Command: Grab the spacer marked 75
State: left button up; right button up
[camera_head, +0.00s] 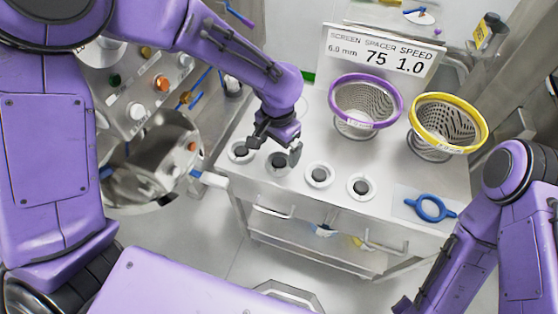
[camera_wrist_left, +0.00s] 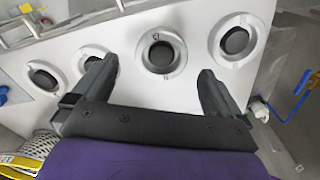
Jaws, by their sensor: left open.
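Several white ring spacers with dark centres lie in a row along the front of the steel table. My left gripper (camera_head: 275,148) is open and empty, over the second spacer from the left (camera_head: 279,162), partly hiding it. In the left wrist view that spacer (camera_wrist_left: 161,71) shows between and beyond the open fingers (camera_wrist_left: 152,78). Small marks on its rim are too small to read surely. The other spacers are the leftmost (camera_head: 240,158), the third (camera_head: 319,183) and the rightmost (camera_head: 361,196); their marks are unreadable.
A sign (camera_head: 385,52) reads screen 6.0 mm, spacer 75, speed 1.0. A purple-rimmed screen (camera_head: 365,98) and a yellow-rimmed screen (camera_head: 447,125) stand behind the spacers. A blue ringed tool (camera_head: 431,208) lies at the table's right. A steel machine (camera_head: 150,165) stands left.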

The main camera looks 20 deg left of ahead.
aim_at(279, 162)
pick_arm(q)
jog(key=f, duration=0.2)
jog(key=w+f, duration=0.1)
jog(key=f, duration=0.3)
jog(key=shift+w+p, duration=0.3)
jog(key=shift+p, duration=0.05)
jog(key=shift+s+r, duration=0.15)
jog(key=shift+s, duration=0.15)
jog(key=c, duration=1.1)
